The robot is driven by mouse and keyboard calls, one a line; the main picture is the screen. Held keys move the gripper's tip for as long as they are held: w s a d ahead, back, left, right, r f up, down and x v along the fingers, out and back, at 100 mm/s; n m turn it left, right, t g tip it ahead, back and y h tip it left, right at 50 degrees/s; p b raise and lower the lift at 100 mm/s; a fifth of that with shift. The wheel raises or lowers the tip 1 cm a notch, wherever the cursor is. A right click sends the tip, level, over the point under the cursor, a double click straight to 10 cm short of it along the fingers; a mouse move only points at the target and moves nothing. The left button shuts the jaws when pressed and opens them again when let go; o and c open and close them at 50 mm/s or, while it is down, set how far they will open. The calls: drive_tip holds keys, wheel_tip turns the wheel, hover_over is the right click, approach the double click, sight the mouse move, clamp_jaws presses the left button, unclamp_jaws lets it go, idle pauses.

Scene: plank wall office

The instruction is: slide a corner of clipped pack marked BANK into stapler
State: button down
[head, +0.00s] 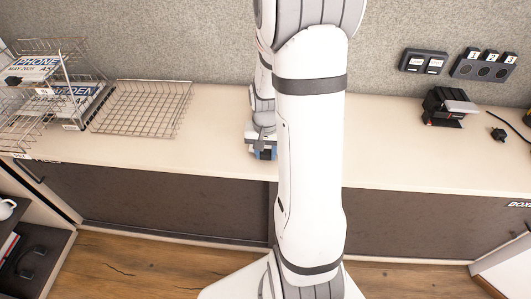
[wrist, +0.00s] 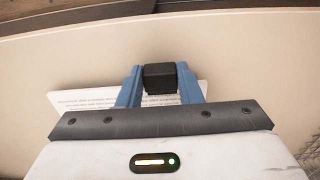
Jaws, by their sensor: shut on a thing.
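My gripper (wrist: 160,67) is shut on a black clip (wrist: 160,78), its blue fingers pressing on both sides. A white printed pack (wrist: 75,98) extends from the clip, partly hidden by my fingers and gripper body; no BANK mark is readable. In the head view my gripper (head: 263,153) is low over the front middle of the counter, and the pack is hidden there. A black stapler (head: 442,108) with a pale top plate stands on the counter at the right, well apart from my gripper.
An empty wire tray (head: 140,107) lies on the counter (head: 210,150) at the left. A black plug (head: 498,134) and cable lie right of the stapler. The counter between gripper and stapler, where visible, is clear.

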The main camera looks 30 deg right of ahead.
drive_tip(key=c, duration=0.9)
unclamp_jaws()
drive_tip(key=shift+c, duration=0.2)
wheel_tip(320, 180, up, 8)
drive_tip(key=shift+f+p, duration=0.1)
drive_tip(key=shift+p, duration=0.35)
drive_tip(key=shift+a, duration=0.1)
drive_tip(key=s+a+r+n+t+p, duration=0.2)
drive_tip(key=s+a+r+n+p, duration=0.2)
drive_tip(key=s+a+r, duration=0.8)
wheel_tip(320, 180, up, 3)
drive_tip(key=n, duration=0.2)
drive_tip(key=shift+n+t, duration=0.3)
drive_tip(key=shift+n, duration=0.1)
